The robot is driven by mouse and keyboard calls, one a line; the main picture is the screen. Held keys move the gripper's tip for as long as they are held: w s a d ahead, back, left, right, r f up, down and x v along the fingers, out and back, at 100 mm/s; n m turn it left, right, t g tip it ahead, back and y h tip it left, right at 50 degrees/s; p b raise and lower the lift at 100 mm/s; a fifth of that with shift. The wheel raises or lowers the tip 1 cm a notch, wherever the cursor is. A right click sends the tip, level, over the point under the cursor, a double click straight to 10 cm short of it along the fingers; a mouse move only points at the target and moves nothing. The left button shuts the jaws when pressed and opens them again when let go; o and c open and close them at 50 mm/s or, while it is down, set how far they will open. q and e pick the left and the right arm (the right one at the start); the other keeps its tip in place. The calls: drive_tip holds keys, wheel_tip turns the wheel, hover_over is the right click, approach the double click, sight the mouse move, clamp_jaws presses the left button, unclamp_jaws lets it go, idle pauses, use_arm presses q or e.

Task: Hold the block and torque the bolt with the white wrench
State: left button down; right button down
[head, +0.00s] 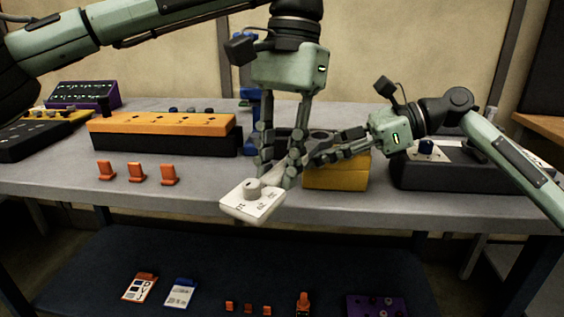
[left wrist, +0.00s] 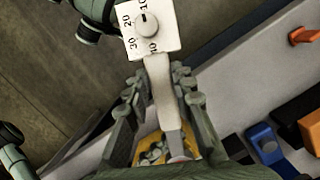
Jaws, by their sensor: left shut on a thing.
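The white wrench (head: 252,201) has a wide head with a grey dial and printed numbers, and that end hangs out past the table's front edge. My left gripper (head: 280,172) points down and is shut on its shaft. In the left wrist view, the white shaft (left wrist: 161,92) runs between the fingers of my left gripper (left wrist: 155,85) towards the yellow block. The yellow block (head: 336,178) sits at the table's front edge. My right gripper (head: 318,158) reaches in from the right over its top; whether its fingers grip it is unclear. The bolt is hidden in the head view.
An orange-topped black rack (head: 165,138) and several orange clips (head: 137,173) are to the left. A black unit (head: 440,176) stands right of the block. Blue parts (head: 254,125) stand behind my left gripper. A lower shelf (head: 220,260) holds cards and small parts.

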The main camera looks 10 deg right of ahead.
use_arm(q)
drive_tip(key=shift+w+a+r+m, duration=0.2)
drive_tip(key=shift+w+a+m, duration=0.8)
drive_tip(key=shift+w+m, duration=0.15)
drive_tip(key=shift+s+a, duration=0.1)
wheel_tip(320, 180, up, 7)
idle(0.8)
use_arm(e)
drive_tip(key=c, duration=0.9)
unclamp_jaws()
drive_tip(key=shift+o, duration=0.2)
